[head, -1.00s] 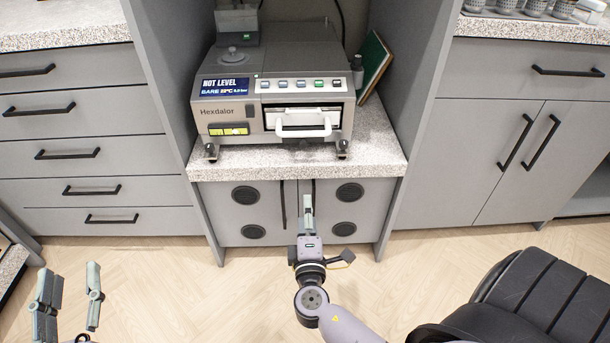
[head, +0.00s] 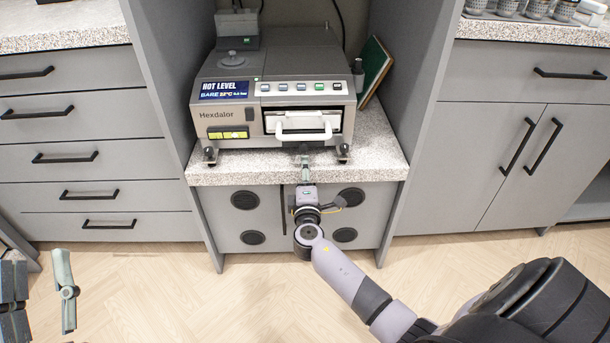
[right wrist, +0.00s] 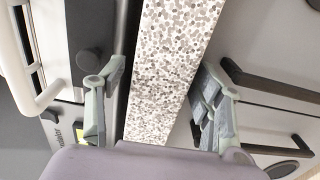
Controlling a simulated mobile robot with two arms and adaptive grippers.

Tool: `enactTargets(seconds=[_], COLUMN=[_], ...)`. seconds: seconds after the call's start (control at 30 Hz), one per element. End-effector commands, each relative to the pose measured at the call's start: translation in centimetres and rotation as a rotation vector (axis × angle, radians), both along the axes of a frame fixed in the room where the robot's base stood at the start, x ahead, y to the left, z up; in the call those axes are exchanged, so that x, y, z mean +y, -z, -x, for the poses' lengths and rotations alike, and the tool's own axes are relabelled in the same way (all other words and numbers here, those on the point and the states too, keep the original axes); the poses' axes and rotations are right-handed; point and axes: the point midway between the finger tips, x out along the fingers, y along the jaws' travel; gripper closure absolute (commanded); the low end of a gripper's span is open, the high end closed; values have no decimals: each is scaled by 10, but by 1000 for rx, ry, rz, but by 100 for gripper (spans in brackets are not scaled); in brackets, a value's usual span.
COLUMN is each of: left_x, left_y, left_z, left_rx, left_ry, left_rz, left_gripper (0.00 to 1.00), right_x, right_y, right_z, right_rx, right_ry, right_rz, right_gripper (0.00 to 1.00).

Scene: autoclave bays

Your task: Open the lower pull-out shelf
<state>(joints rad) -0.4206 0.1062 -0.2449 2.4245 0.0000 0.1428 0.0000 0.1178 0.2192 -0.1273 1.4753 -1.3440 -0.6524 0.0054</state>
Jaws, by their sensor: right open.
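The lower pull-out shelf (head: 360,161) is a grey speckled slab under the autoclave, above a pair of grey cabinet doors. In the right wrist view its speckled front edge (right wrist: 170,70) runs between my fingers. My right gripper (head: 304,165) is at the middle of the shelf's front edge. In the right wrist view my right gripper (right wrist: 160,105) is open, one finger on each side of the slab; I cannot tell whether they touch it. My left gripper (head: 40,280) is open and empty over the floor at the lower left.
The Hexdalor autoclave (head: 225,120) stands on the shelf, its white handle (head: 303,127) facing forward. A green book (head: 373,70) leans beside it. Black door handles (head: 284,209) sit below the shelf. Drawers (head: 80,160) and a cabinet (head: 500,170) flank the bay. The floor (head: 170,285) in front is clear.

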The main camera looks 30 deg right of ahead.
Motion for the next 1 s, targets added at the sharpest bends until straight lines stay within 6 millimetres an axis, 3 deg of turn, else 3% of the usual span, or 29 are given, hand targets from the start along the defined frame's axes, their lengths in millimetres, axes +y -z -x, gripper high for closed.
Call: enactTargets(seconds=[0.2, 1.0], left_x=[0, 0], left_y=[0, 0], left_z=[0, 0], left_rx=[-1, 1], left_ry=[0, 0], left_rz=[0, 0], left_gripper=[60, 60], right_x=[0, 0], right_y=[0, 0], right_z=[0, 0], right_rx=[0, 0], right_ry=[0, 0], right_rz=[0, 0], right_gripper=[39, 92])
